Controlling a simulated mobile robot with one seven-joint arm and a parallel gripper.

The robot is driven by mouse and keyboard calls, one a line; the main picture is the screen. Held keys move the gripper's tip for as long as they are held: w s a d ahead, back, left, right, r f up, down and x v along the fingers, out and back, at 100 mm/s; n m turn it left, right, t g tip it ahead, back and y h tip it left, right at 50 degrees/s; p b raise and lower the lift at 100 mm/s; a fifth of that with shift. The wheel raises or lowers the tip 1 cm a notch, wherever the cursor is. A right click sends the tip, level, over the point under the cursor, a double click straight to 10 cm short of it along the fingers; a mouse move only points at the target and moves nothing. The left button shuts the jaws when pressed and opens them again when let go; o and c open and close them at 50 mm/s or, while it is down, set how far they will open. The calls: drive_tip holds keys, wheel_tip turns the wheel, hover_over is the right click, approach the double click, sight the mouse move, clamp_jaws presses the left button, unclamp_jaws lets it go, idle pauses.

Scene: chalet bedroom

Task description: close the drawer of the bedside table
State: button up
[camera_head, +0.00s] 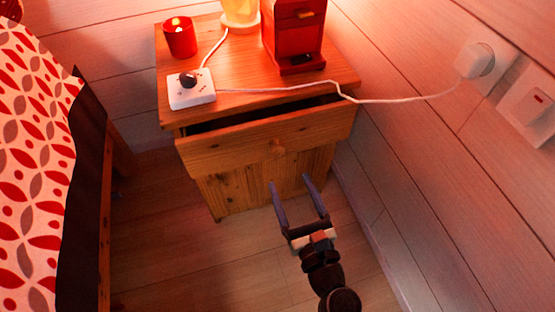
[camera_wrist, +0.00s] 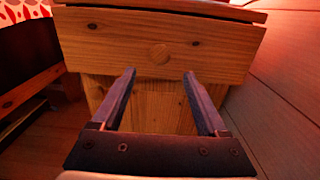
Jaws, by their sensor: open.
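The wooden bedside table (camera_head: 225,196) stands against the plank wall. Its drawer (camera_head: 225,149) is partly pulled out, with a dark gap showing between its front and the tabletop. I cannot tell whether the fingertips touch the wood.
On the tabletop are a red candle cup (camera_head: 180,40), a lit lamp (camera_head: 240,14), a red box-like object (camera_head: 294,38) and a white power strip (camera_head: 191,90). A white cord (camera_head: 400,100) runs to a wall plug. A bed (camera_head: 35,150) stands left; floor (camera_head: 190,265) between is clear.

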sight(278, 156)
drive_tip(key=b+x, duration=0.2)
drive_tip(key=x, duration=0.5)
drive_tip(key=shift+w+a, duration=0.1)
drive_tip(key=shift+w, duration=0.15)
clamp_jaws()
idle(1.1)
